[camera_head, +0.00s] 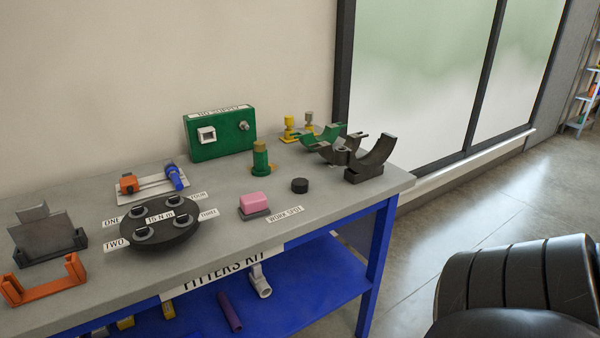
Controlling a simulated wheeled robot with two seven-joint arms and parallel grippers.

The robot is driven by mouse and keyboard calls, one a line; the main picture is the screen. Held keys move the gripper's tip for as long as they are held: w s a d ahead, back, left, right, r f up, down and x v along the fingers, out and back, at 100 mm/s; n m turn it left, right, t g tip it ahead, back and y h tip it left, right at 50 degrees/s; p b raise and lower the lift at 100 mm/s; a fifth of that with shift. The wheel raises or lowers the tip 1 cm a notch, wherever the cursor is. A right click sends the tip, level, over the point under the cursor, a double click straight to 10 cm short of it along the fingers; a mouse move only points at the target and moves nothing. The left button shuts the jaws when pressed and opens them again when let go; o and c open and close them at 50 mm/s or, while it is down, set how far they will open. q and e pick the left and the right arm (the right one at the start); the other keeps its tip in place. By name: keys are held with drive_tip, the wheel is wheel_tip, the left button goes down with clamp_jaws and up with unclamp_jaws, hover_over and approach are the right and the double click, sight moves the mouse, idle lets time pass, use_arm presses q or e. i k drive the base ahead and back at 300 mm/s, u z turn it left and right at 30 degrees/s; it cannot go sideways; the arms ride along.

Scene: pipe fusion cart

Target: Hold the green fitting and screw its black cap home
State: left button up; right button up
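The green fitting (260,159) stands upright toward the back of the grey bench, with an olive-yellow top and a tan patch at its foot. The black cap (300,186) is a short dark disc lying on the bench, in front and to the right of the fitting and apart from it. Neither of my grippers is in view. A dark ribbed part of my own body fills the lower right corner.
A pink block (254,199) on a grey base sits left of the cap. A round black tray (160,240) lies farther left. A green box (220,134) stands behind. Black and green curved clamps (370,160) stand at the right end. The bench front near the "WORK SPOT" label (285,215) is clear.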

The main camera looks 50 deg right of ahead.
sight(261, 168)
drive_tip(key=z, duration=0.4)
drive_tip(key=i, duration=0.45)
drive_tip(key=z, duration=0.4)
